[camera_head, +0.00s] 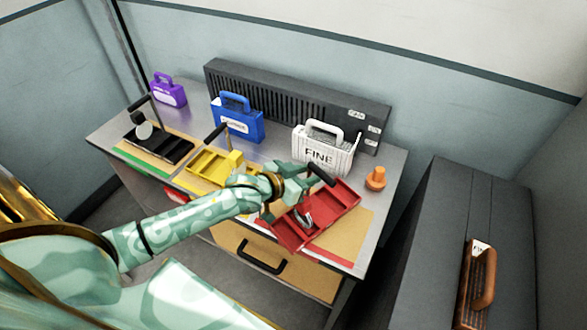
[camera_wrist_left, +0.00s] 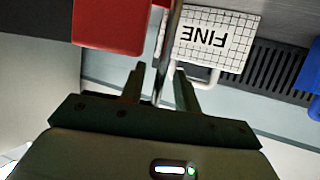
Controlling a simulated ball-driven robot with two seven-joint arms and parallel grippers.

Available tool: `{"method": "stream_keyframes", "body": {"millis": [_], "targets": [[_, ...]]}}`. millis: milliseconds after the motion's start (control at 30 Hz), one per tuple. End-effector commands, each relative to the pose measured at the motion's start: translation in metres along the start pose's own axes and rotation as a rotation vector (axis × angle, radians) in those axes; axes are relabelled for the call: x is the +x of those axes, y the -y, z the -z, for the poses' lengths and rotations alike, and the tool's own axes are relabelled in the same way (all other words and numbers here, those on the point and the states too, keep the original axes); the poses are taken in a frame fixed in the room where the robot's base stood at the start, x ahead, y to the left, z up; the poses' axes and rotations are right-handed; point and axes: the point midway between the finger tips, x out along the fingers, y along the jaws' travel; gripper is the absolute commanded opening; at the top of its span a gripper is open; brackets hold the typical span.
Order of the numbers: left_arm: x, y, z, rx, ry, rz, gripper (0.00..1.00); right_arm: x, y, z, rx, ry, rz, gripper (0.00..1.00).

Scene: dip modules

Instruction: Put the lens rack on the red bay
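A red tray-like rack (camera_head: 335,205), which I take to be the lens rack, has a tall post with a black handle (camera_head: 321,174). It is over the tan bay with a red front stripe (camera_head: 338,257), turned at an angle to it; I cannot tell whether it touches. My left gripper (camera_head: 300,184) is at the rack's post. In the left wrist view its fingers (camera_wrist_left: 160,88) close around the silver post, with part of the red rack (camera_wrist_left: 110,25) beyond. The gripper hides part of the rack. My right gripper is not in view.
A yellow tray (camera_head: 207,168) and a black tray (camera_head: 160,143) stand to the left. White "FINE" (camera_head: 318,155), blue (camera_head: 237,124) and purple (camera_head: 168,92) cases stand behind. An orange knob-like piece (camera_head: 376,179) is right of the rack. A dark cabinet (camera_head: 450,230) is farther right.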

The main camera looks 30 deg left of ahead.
Motion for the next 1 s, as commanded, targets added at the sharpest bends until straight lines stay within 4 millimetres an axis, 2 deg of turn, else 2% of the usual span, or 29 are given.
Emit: {"method": "stream_keyframes", "body": {"millis": [300, 500, 633, 900, 967, 1000], "targets": [[-0.074, -0.001, 0.001, 0.001, 0.003, -0.002, 0.32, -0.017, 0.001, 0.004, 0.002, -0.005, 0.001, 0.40], [-0.105, 0.000, 0.000, 0.001, 0.002, -0.001, 0.32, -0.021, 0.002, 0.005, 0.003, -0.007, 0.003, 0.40], [-0.111, 0.000, 0.001, 0.000, 0.000, -0.002, 0.32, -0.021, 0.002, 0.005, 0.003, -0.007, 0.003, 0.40], [-0.112, 0.000, 0.000, 0.001, 0.001, 0.000, 0.32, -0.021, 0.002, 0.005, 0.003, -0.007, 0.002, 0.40], [-0.111, 0.001, -0.005, 0.007, 0.012, 0.009, 0.32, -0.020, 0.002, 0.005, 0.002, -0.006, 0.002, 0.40], [-0.109, 0.002, -0.015, 0.016, 0.031, 0.024, 0.32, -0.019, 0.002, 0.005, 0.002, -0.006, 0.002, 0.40]]}}
